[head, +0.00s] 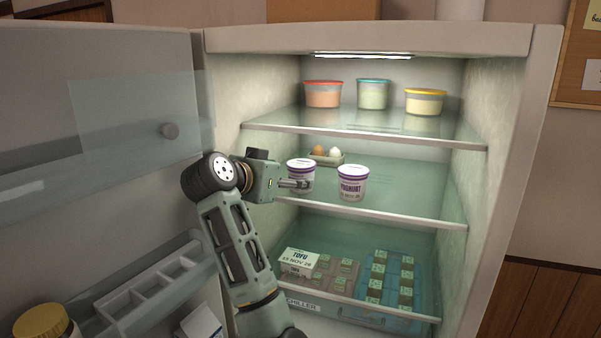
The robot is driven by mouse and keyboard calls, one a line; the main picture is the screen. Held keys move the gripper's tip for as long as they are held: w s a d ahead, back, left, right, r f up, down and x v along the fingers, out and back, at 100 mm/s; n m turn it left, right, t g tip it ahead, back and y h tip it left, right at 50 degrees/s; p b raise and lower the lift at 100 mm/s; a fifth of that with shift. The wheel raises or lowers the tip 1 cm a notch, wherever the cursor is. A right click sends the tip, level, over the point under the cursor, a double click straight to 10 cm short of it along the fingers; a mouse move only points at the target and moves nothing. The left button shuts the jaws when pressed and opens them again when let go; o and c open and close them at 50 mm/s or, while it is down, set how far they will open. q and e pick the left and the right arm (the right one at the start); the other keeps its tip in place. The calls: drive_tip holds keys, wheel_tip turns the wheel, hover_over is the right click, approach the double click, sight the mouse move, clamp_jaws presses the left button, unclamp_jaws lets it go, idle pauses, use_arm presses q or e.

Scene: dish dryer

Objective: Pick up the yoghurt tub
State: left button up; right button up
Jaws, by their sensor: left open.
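A white yoghurt tub (352,186) with a purple lid and the word YOGHURT stands upright on the fridge's middle shelf (395,204), near its front edge. A second, similar white tub (300,169) with a purple lid stands to its left; my gripper hides its lower part and any lettering. My left gripper (299,184) reaches in from the left at shelf height, its fingers pointing right toward the labelled tub. It is open, with a gap between its fingertips and that tub. Whether it touches the second tub I cannot tell. My right gripper is out of view.
A small tray with eggs (327,158) sits behind the tubs. Tubs with red, teal and yellow lids (425,102) stand on the upper shelf. Below are a tofu box (299,262) and a chiller drawer. The open door (90,130) is at left. The middle shelf's right side is clear.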

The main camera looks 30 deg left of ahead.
sight(293, 173)
use_arm(q)
drive_tip(key=w+p, duration=0.1)
drive_tip(key=w, duration=0.1)
drive_tip(key=w+p, duration=0.1)
drive_tip(key=w, duration=0.1)
drive_tip(key=shift+w+d+r, duration=0.15)
drive_tip(key=shift+w, duration=0.1)
drive_tip(key=shift+w+f, duration=0.3)
drive_tip(key=shift+w, duration=0.1)
drive_tip(key=shift+s, duration=0.1)
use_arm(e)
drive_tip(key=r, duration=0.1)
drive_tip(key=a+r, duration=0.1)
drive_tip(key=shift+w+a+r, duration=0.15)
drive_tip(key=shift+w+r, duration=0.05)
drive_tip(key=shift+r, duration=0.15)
use_arm(q)
drive_tip(key=shift+c, duration=0.6)
drive_tip(key=c, duration=1.2)
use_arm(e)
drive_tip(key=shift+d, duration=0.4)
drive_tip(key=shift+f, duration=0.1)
